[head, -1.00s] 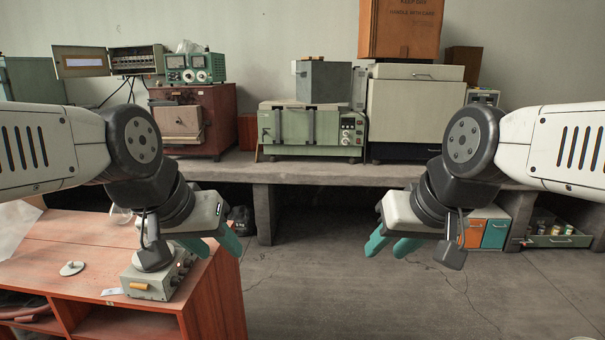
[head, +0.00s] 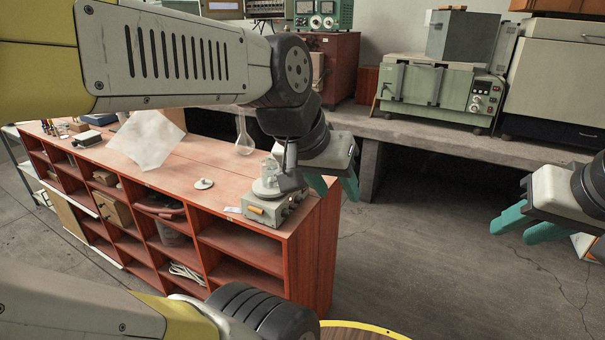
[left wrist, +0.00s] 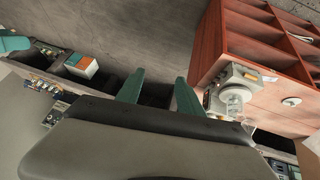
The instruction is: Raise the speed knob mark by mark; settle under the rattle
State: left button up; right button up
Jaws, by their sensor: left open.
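A small grey stirrer-like box (head: 268,210) with an orange tab on its front stands at the right end of the red wooden shelf unit. A glass beaker (head: 269,172) stands on its round top. Both also show in the left wrist view, box (left wrist: 238,75) and beaker (left wrist: 236,98). My left gripper (head: 335,187) is open and empty, just right of the box and apart from it; its fingers (left wrist: 158,92) point past the box in the wrist view. My wrist partly covers the box's right side, and I cannot make out the speed knob or its marks. My right gripper (head: 527,224) is open and empty over the floor.
On the shelf unit's top (head: 215,165) are a glass flask (head: 244,135), a small white disc (head: 204,183) and a crumpled pale sheet (head: 147,138). A concrete bench (head: 425,131) carries a green machine (head: 440,88) behind. The floor between is clear.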

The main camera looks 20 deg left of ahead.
pick_arm(q)
jog(key=m+g+y, duration=0.4)
jog(key=g+y, duration=0.1)
jog(key=y, duration=1.5)
send_near(289, 215)
jog(key=shift+m, duration=0.3)
jog(key=shift+w+a, duration=0.15)
jog(key=shift+a, duration=1.85)
jog(key=shift+w+a, duration=0.15)
jog(key=shift+a, duration=1.85)
grip_shut()
